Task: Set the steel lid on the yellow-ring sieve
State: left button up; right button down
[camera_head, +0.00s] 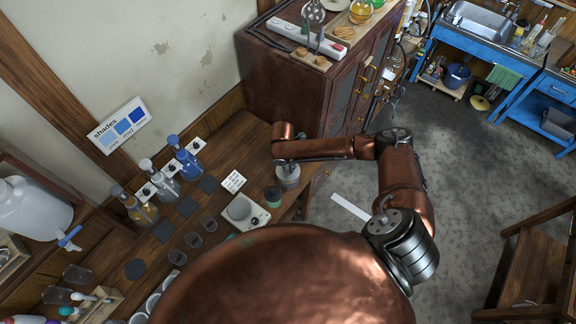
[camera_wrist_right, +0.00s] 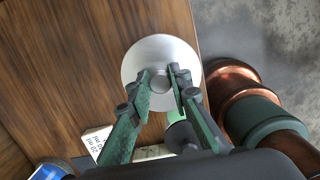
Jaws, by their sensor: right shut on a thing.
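The steel lid (camera_wrist_right: 150,55) is a pale round disc with a small knob, seen from above in the right wrist view. My right gripper (camera_wrist_right: 161,77) is shut on the knob, one green finger on each side. In the head view, the lid (camera_head: 288,178) is at the bench's right end, below my right gripper (camera_head: 287,164), which is partly hidden by my copper arm. I cannot make out a yellow-ring sieve, and I cannot tell whether anything is under the lid. My left gripper is not in view.
Bottles (camera_head: 187,163) line the wall. The dark cabinet (camera_head: 290,95) rises behind; the bench edge is just right.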

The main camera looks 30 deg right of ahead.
jog(key=c, duration=1.7)
grip_release()
notch_tip(320, 180, up, 3)
jog(key=p, duration=0.3)
jog(key=shift+r, duration=0.1)
notch_tip(320, 180, up, 6)
jog(key=shift+f, duration=0.15)
